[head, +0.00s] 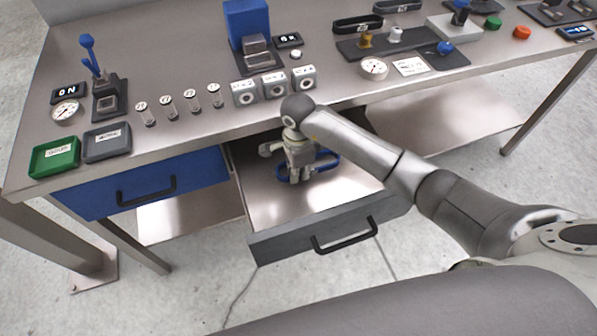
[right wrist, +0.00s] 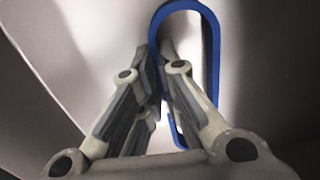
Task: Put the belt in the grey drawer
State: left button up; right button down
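The blue belt (head: 324,163) is an oblong loop inside the open grey drawer's outline, low over its floor. I cannot tell if it touches the floor. The grey drawer (head: 277,246) is pulled out, with a black bar handle on its front. My right gripper (head: 296,176) points down into the drawer. In the right wrist view, the blue belt (right wrist: 212,50) stands out beyond the fingers, and one side of its loop runs between the nearly closed fingers (right wrist: 163,60). The fingers hide part of that side. My left gripper is out of view.
The blue drawer (head: 95,201) to the left is shut. The steel bench top (head: 205,130) above holds a row of dial blocks (head: 275,84), green (head: 55,156) and grey (head: 107,143) trays, gauges and two black belts (head: 358,25). The bench edge lies close to my right wrist.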

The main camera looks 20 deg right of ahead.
jog(key=shift+f, duration=0.55)
jog(key=shift+f, duration=0.1)
jog(key=c, duration=2.1)
grip_release()
jog(key=shift+f, duration=0.1)
jog(key=o, duration=0.5)
jog(key=shift+c, duration=0.2)
